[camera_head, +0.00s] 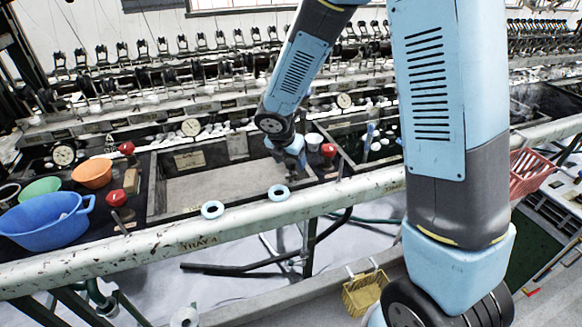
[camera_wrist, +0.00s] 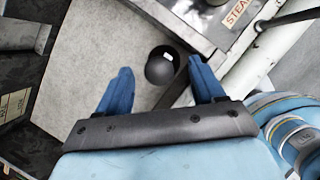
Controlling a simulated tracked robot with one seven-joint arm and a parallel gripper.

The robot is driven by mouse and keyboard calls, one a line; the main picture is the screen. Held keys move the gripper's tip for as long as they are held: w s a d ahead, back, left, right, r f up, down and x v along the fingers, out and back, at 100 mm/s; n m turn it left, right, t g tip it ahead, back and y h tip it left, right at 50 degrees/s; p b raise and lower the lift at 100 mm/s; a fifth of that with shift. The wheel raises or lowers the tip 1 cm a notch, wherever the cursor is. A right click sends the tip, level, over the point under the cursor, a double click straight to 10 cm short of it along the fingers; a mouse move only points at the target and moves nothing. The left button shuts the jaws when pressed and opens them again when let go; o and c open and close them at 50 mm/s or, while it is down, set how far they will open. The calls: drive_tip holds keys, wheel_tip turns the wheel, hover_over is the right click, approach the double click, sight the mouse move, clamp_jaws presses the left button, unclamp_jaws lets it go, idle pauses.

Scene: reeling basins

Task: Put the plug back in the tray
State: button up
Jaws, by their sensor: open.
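A dark round thing, likely the plug (camera_wrist: 160,68), has a small pale mark on top. In the wrist view it sits on a light grey floor close to a dark corner, between the fingers of my gripper (camera_wrist: 159,66). The blue fingers are apart, and I cannot tell the height gap between them and the plug. In the head view my gripper (camera_head: 290,168) is over the right end of a basin with a pale floor (camera_head: 215,188); the plug cannot be made out there.
Blue (camera_head: 45,228), green (camera_head: 40,189) and orange (camera_head: 92,173) bowls stand at left. A red basket (camera_head: 528,172) is at right.

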drive_tip(key=v, duration=0.8)
drive_tip(key=shift+a+r, duration=0.2)
drive_tip(key=shift+d, duration=0.1)
idle(0.3)
drive_tip(key=s+d+r+m, duration=0.4)
drive_tip(key=d+r+m, duration=0.2)
drive_tip(key=d+m, duration=0.1)
drive_tip(key=s+d+r+m, duration=0.4)
drive_tip(key=d+r+m, duration=0.2)
drive_tip(key=m, duration=0.1)
drive_tip(key=s+d+r+m+y, duration=0.1)
drive_tip(key=s+d+r+m, duration=0.2)
drive_tip(key=s+m, duration=0.3)
drive_tip(key=s+d+r+m+t+y, duration=0.1)
drive_tip(key=s+d+r+m, duration=0.2)
drive_tip(key=s+m, duration=0.4)
drive_tip(key=d+m, duration=0.1)
drive_tip(key=m, duration=0.1)
drive_tip(key=shift+s+d+r+m+t, duration=0.2)
drive_tip(key=shift+s+m+t, duration=0.1)
drive_tip(key=shift+m, duration=0.1)
